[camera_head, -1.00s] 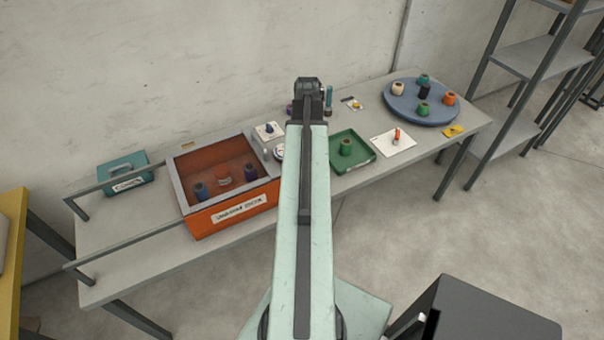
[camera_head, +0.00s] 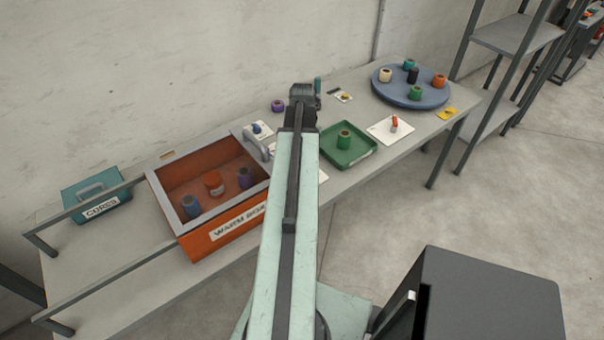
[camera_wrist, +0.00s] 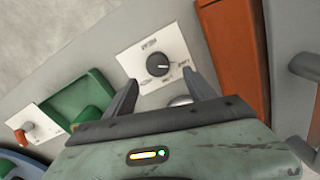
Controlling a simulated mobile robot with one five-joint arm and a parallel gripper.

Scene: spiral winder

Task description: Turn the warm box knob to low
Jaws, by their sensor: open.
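A dark round knob (camera_wrist: 158,64) sits on a white plate (camera_wrist: 137,70) in the wrist view, near the table's front edge. A pale mark on the knob points about right; the small lettering around it is too blurred to read. My gripper (camera_wrist: 165,88) is open and empty, its two dark fingers apart below the knob in the picture and not around it. The orange warm box (camera_head: 228,237) stands left of my arm in the head view, and its orange wall (camera_wrist: 232,50) is right of the plate in the wrist view. My arm hides most of the knob plate in the head view.
A green tray (camera_head: 363,155) with a green spool lies right of my arm. Beyond it are a white card with a red-orange lever (camera_head: 394,124) and a blue turntable (camera_head: 435,100) with several spools. A teal box (camera_head: 97,208) is at the left. A silver round part (camera_wrist: 180,100) shows between my fingers.

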